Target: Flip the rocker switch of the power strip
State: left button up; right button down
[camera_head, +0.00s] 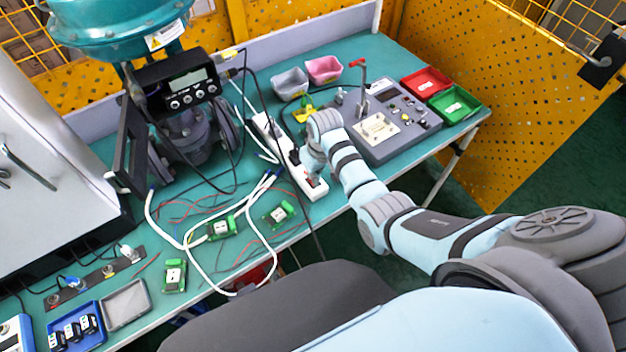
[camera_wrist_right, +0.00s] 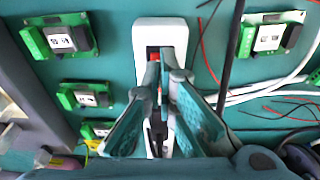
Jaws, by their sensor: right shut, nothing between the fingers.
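The white power strip (camera_head: 262,122) lies on the green table in the head view, running from the back to the front edge. Its near end (camera_head: 318,190) shows past my right gripper (camera_head: 306,170). In the right wrist view the strip (camera_wrist_right: 160,28) stands upright in the picture, with the red rocker switch (camera_wrist_right: 153,56) near its top end. My right gripper (camera_wrist_right: 165,62) is shut and empty. Its fingertips are over the strip at the rocker and partly cover it; I cannot tell whether they touch. My left gripper is not in view.
Loose white cables (camera_head: 262,205) and small green modules (camera_head: 278,214) lie left of the strip. A valve positioner (camera_head: 178,80) stands at the back left.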

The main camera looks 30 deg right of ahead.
jog(key=shift+f+b, duration=0.45)
jog(key=shift+f, duration=0.3)
notch_tip(320, 180, up, 3)
jog(key=p, duration=0.3)
jog(key=shift+p, duration=0.35)
jog(key=shift+r, duration=0.3)
jog(key=shift+r+b, duration=0.35)
jog(key=shift+r, duration=1.4)
